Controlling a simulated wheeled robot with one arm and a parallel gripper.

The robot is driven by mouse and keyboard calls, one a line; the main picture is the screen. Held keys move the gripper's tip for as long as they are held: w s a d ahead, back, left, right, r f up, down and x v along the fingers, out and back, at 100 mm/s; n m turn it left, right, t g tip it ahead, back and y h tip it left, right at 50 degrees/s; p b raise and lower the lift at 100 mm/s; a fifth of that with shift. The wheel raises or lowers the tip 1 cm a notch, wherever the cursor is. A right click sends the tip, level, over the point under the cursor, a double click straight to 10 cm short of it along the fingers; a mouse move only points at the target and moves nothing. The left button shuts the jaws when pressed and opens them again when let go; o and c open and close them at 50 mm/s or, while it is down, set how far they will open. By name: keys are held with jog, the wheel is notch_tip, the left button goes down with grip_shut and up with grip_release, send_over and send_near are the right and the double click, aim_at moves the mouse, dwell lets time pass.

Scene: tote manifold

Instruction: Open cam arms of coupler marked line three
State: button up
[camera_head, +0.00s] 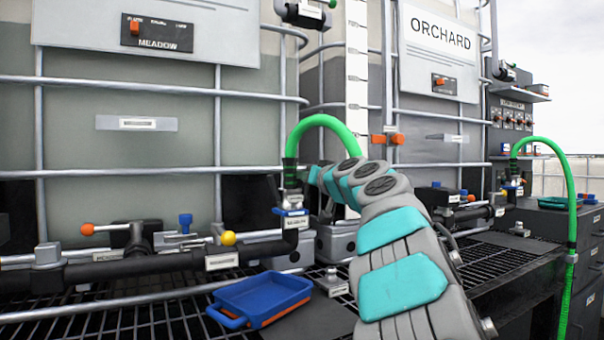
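A green hose (322,122) arches down into a dark coupler (291,178) on the black pipework in the middle. A blue part and small white labels (293,223) sit just below it; their text is too small to read. A second green hose (541,142) runs to another coupler (514,190) at the right. I cannot tell which coupler is marked line three, nor how its cam arms stand. My grey and teal arm reaches up from the bottom, its far end close to the right side of the middle coupler.
A blue tray (250,296) with orange edges lies on the black grating below the middle coupler. Caged totes marked MEADOW and ORCHARD stand behind. Dark drawers (550,226) stand at the right.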

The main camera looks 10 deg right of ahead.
jog(key=shift+a, duration=0.1)
grip_shut()
dwell(0.3)
jog(key=shift+w+f+m+b, duration=0.1)
jog(key=shift+f+m+b, duration=0.05)
jog(key=shift+m+b, duration=0.45)
jog(key=shift+w+d+f+m+p, duration=0.15)
jog(key=shift+d+f+m+p, duration=0.35)
jog(key=shift+m, duration=1.3)
jog(key=shift+w+d+f+m+p, duration=0.15)
jog(key=shift+d+f+m+p, duration=0.35)
jog(key=shift+m, duration=1.3)
jog(key=shift+w+d+f+m+p, duration=0.15)
jog(key=shift+d+f+m+p, duration=0.3)
jog(key=shift+m, duration=1.35)
jog(key=shift+d+f, duration=0.1)
jog(key=shift+f, duration=0.1)
